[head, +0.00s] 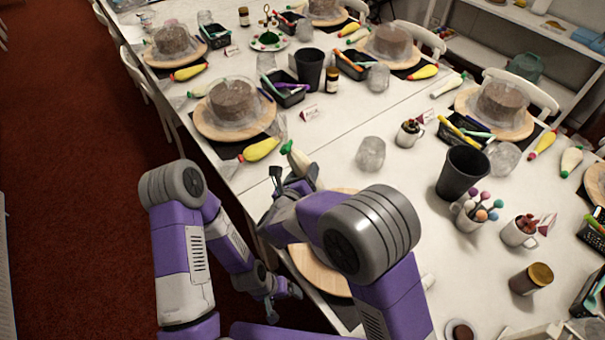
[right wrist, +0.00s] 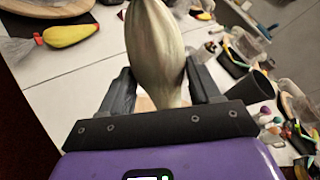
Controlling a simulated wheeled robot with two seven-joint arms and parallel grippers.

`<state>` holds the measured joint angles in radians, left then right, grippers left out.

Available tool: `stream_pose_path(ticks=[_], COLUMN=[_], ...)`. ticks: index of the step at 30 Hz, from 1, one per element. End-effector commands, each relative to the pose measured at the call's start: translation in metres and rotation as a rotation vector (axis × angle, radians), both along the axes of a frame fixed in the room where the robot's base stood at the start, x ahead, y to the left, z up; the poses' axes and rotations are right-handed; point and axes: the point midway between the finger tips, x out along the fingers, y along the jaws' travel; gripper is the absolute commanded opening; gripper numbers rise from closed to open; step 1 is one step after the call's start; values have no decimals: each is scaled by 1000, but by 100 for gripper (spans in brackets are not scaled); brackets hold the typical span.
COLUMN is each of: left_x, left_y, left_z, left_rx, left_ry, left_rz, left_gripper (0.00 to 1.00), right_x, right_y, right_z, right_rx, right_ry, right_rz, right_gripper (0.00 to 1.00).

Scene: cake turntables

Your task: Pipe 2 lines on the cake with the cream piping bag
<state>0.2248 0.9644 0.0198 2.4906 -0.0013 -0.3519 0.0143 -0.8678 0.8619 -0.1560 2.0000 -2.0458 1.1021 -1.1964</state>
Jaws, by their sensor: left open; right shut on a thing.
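My right gripper (head: 288,180) is shut on a pale cream piping bag (head: 301,162) with a green end, held above the table's near edge. In the right wrist view the bag (right wrist: 156,45) stands up between the two fingers of the gripper (right wrist: 158,75). Below my right arm is a round wooden board (head: 318,270); the arm covers much of it, and I cannot see a cake on it. The nearest visible cake (head: 234,100) is brown and stands on another board further back. My left gripper (head: 278,293) is open and empty, low beside the table's edge.
A black cup (head: 462,173), a clear glass (head: 371,153), a cup of colourful cake pops (head: 478,207) and a brown jar (head: 531,279) stand to the right. A yellow piping bag (head: 260,149) lies behind the right gripper. More cakes on boards stand further back.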

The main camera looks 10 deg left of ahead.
Motion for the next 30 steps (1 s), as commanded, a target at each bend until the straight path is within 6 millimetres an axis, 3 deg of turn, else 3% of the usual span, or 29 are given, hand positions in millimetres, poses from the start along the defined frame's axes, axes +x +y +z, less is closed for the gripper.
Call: stream_pose_path(ticks=[30], left_x=[0], left_y=[0], left_z=[-7], left_rx=[0], left_ry=[0], left_rz=[0], left_gripper=[89], right_x=[-23], right_y=[-25], right_z=[1], right_rx=[0], right_ry=[-2], right_rz=[0], right_gripper=[31])
